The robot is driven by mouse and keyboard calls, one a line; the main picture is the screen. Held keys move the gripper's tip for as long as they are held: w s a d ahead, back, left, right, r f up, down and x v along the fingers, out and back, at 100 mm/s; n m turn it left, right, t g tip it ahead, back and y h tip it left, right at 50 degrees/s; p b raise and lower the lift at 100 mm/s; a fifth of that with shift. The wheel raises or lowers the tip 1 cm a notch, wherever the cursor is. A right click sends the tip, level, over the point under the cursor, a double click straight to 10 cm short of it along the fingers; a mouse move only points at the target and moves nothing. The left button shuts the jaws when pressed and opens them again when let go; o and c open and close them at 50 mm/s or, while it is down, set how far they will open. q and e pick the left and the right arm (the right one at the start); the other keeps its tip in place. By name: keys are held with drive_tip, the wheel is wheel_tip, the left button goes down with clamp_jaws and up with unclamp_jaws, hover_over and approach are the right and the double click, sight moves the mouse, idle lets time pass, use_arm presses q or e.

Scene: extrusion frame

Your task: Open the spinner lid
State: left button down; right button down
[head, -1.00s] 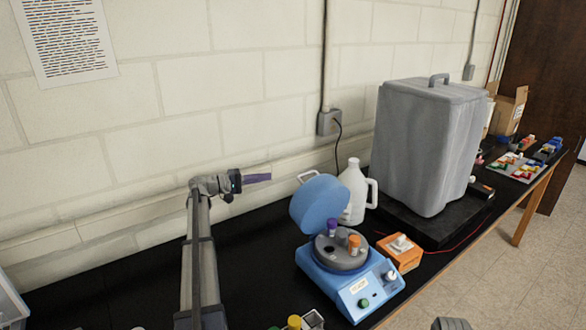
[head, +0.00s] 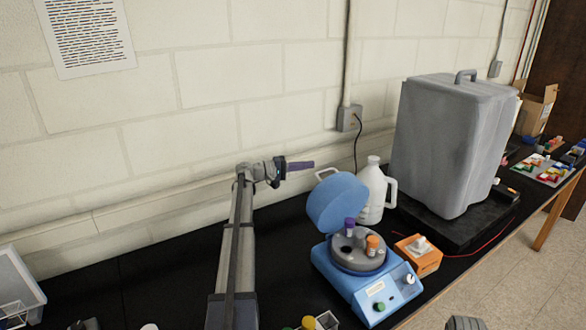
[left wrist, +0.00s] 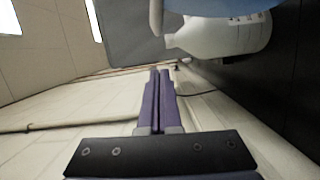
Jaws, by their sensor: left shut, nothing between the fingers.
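The blue spinner (head: 366,289) stands on the black bench, right of my left arm. Its round blue lid (head: 338,203) is raised and tilted back, with a white handle (head: 327,173) at its far edge. In the open rotor (head: 358,255) sit a purple-capped tube (head: 349,226) and an orange-capped tube (head: 372,243). My left gripper (head: 314,165) is shut and empty, in the air just left of and above the lid handle. In the left wrist view its purple fingers (left wrist: 159,78) are together. A blue edge, apparently the lid (left wrist: 205,6), shows at the top.
A white jug (head: 374,190) stands behind the lid. A large grey container (head: 450,145) is on a dark base to the right. An orange box (head: 419,258) sits beside the spinner. The block wall runs close behind my left gripper. Several capped items lie at the front edge.

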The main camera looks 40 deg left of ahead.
use_arm(q)
drive_tip(key=d, duration=0.2)
drive_tip(key=s+d, duration=0.1)
drive_tip(key=d, duration=0.1)
drive_tip(key=shift+s+f, duration=0.15)
drive_tip(key=shift+s, duration=0.05)
drive_tip(key=d, duration=0.1)
drive_tip(key=s+d+r+p, duration=0.1)
drive_tip(key=d+r, duration=0.1)
drive_tip(key=d, duration=0.1)
drive_tip(key=shift+s+r+p, duration=0.1)
drive_tip(key=shift+s+p, duration=0.3)
drive_tip(key=shift+w+a, duration=0.1)
drive_tip(key=shift+w+a, duration=0.1)
